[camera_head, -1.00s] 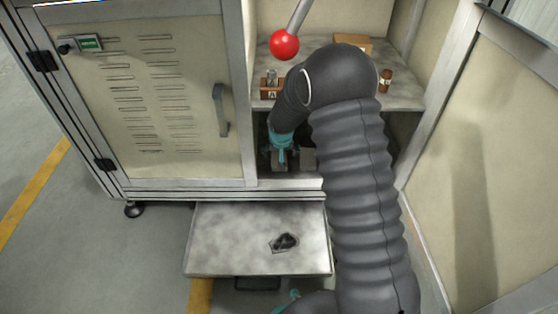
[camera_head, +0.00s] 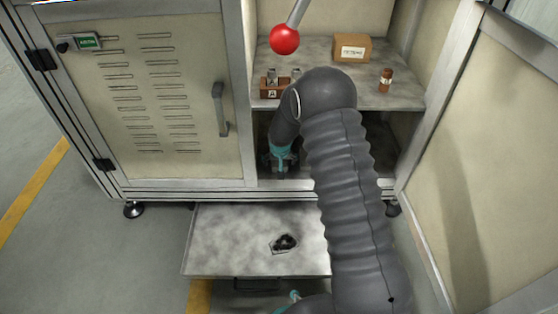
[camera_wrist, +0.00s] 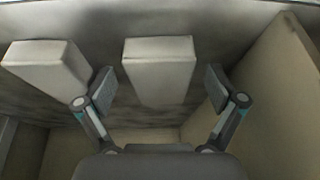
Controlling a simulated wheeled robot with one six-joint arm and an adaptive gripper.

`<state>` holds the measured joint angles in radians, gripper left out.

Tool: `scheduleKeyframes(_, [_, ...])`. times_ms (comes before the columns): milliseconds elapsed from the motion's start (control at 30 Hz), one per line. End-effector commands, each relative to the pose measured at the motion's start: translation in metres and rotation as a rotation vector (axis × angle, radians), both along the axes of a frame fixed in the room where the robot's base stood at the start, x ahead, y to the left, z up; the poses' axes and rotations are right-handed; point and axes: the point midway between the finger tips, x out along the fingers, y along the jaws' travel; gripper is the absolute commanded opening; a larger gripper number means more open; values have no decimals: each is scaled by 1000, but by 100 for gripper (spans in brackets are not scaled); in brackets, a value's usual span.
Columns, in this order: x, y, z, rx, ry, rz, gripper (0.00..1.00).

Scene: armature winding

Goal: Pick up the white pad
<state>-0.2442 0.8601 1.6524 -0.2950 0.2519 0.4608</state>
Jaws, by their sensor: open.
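In the wrist view, my gripper (camera_wrist: 160,92) is open, with one finger on each side of a pale, off-white block-like pad (camera_wrist: 160,65). The pad lies between and a little beyond the fingertips, with a gap on each side. A second, similar pale pad (camera_wrist: 46,68) lies to the left, just outside the left finger. In the head view, my gripper (camera_head: 280,165) is low in the cabinet's lower compartment. My arm and the shelf hide the pads there.
The upper shelf (camera_head: 340,85) holds a small wooden holder (camera_head: 270,92), a cardboard box (camera_head: 352,48) and a brown bottle (camera_head: 386,80). A red ball (camera_head: 285,39) hangs above. A pulled-out tray (camera_head: 230,240) carries a dark part (camera_head: 285,243). A wall (camera_wrist: 270,90) stands close right of my gripper.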

Motion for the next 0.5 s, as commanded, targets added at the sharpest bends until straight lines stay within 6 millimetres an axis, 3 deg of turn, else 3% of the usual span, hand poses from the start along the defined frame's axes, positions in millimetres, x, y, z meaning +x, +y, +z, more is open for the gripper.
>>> scheduleKeyframes(33, [0, 0, 0, 0, 0, 0, 86])
scheduleKeyframes(200, [0, 0, 0, 0, 1, 0, 44])
scheduleKeyframes(233, [0, 0, 0, 0, 1, 0, 40])
scheduleKeyframes(500, [0, 0, 0, 0, 1, 0, 40])
